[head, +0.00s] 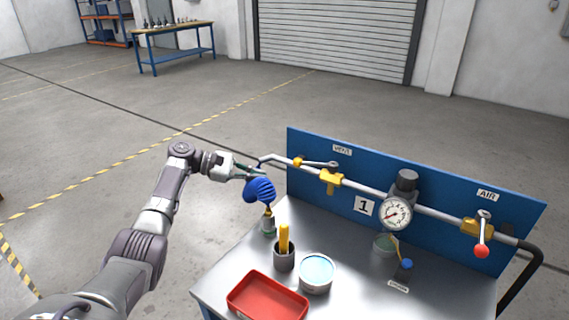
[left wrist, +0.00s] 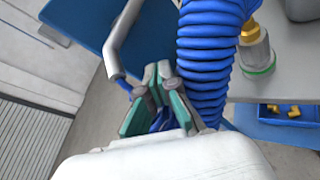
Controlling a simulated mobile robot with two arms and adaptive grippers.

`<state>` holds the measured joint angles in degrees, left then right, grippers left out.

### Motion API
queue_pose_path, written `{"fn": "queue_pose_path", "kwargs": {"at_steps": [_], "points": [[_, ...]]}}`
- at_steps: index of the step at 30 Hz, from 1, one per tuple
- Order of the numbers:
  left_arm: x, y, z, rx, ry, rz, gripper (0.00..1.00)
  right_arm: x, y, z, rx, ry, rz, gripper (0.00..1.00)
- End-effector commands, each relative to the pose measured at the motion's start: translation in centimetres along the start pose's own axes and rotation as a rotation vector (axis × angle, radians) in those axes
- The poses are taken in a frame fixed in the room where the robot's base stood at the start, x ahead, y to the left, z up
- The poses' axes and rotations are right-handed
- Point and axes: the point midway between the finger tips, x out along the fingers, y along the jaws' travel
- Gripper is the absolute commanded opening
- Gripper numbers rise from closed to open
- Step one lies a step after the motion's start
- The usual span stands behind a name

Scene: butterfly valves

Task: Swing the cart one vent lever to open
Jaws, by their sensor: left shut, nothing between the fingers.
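The vent lever (head: 317,163) is a grey bar under the VENT label. It lies about level along the pipe, its yellow knob (head: 298,162) pointing left from the pivot above the yellow valve body (head: 330,182). My left gripper (head: 258,175) is shut and empty, left of the knob and apart from it, near the pipe's bent open end. In the left wrist view its green-padded fingers (left wrist: 163,78) are close to the grey pipe end (left wrist: 122,45) and a blue ribbed hose (left wrist: 205,60); I cannot tell whether they touch. The lever is not clear in that view. My right gripper is out of view.
The blue ribbed hose (head: 260,190) stands just below my gripper. The cart top (head: 345,300) holds a red tray (head: 267,298), a cup with a yellow item (head: 284,255) and a round tin (head: 317,273). A gauge (head: 396,213) and the red-knobbed AIR lever (head: 482,240) are right. Floor at left is clear.

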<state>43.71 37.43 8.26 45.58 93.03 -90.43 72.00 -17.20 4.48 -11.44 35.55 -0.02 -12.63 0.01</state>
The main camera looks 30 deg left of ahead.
Motion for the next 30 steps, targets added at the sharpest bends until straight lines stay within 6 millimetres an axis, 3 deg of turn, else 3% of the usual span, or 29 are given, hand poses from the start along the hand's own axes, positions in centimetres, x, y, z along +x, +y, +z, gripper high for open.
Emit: {"fn": "queue_pose_path", "kwargs": {"at_steps": [1, 4, 6, 8, 11, 14, 17, 18, 21, 24, 27, 30], "points": [[-0.2, -0.5, -2.9, 0.108, 0.155, 0.020, 0.00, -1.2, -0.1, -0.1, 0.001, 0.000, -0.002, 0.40], [-1.9, -1.1, -9.2, 0.450, 0.512, 0.021, 0.00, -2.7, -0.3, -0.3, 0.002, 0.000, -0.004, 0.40], [-4.1, -1.1, -12.2, 0.746, 0.752, -0.032, 0.00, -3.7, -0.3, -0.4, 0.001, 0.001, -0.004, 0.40], [-6.1, -1.0, -13.5, 1.023, 0.937, -0.108, 0.00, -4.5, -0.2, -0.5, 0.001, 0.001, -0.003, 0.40], [-8.7, -0.5, -12.8, 1.526, 1.194, -0.281, 0.00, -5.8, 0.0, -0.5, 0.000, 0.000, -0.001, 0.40], [-9.4, -0.5, -8.9, 2.071, 1.377, -0.485, 0.00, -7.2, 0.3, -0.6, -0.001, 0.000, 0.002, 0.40], [-7.8, -2.1, -3.0, 2.636, 1.484, -0.667, 0.00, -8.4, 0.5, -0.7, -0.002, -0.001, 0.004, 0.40], [-6.7, -3.3, -0.4, -2.571, -1.357, 0.647, 0.00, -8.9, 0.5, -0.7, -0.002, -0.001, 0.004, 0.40], [-4.0, -7.1, 5.2, -2.256, -1.037, 0.529, 0.00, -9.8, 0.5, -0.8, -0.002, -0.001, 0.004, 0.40], [-1.9, -10.8, 9.2, -2.022, -0.846, 0.416, 0.00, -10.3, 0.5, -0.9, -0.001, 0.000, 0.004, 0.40], [-0.8, -13.2, 11.3, -1.888, -0.753, 0.346, 0.00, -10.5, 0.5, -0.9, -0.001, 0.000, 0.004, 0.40], [-0.2, -13.9, 12.1, -1.837, -0.723, 0.318, 0.00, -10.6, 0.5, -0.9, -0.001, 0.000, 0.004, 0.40]]}}
